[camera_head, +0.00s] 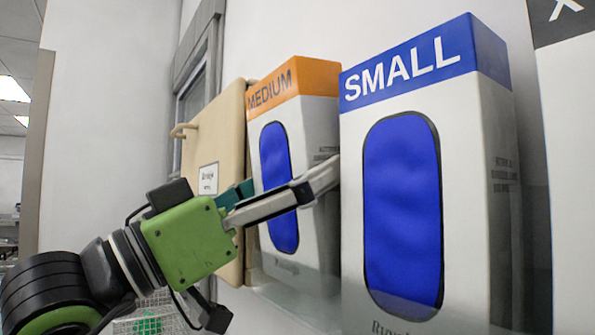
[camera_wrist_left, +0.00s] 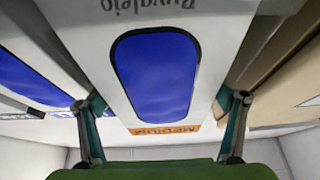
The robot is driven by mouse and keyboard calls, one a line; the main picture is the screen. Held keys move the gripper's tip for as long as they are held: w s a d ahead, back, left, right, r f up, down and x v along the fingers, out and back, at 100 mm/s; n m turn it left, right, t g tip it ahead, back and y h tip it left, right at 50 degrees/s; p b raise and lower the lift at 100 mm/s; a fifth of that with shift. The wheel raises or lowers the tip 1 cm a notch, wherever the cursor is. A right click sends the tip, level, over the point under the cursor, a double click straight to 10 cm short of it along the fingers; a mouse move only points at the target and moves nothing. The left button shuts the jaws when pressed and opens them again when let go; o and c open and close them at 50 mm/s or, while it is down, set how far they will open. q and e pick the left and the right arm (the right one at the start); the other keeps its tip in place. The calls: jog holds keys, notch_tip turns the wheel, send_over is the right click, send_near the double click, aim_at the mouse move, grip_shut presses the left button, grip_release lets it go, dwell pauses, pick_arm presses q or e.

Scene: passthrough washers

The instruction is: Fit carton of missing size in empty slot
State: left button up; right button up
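The MEDIUM carton (camera_head: 312,112), white with an orange top band and a blue oval window, stands upright in the middle of the head view. It shows upside down in the left wrist view (camera_wrist_left: 156,75). My left gripper (camera_head: 290,178) is spread wide, with one finger on each side of this carton; both fingers flank it in the left wrist view (camera_wrist_left: 165,105). I cannot tell whether they touch it. The SMALL carton (camera_head: 405,90), white with a blue band, stands to the right. No empty slot can be made out. My right gripper is out of view.
A beige panel (camera_head: 213,120) with a handle and a small label is left of the MEDIUM carton. A wire basket (camera_head: 150,315) is low at the left. Little room separates the two cartons.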

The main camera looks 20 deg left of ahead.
pick_arm(q)
jog(key=f, duration=0.3)
jog(key=shift+w+d+f+g, duration=0.1)
jog(key=shift+d+g, duration=0.2)
jog(key=shift+d, duration=0.1)
jog(key=s+a, duration=0.5)
jog(key=shift+s+f, duration=0.15)
jog(key=shift+s, duration=0.15)
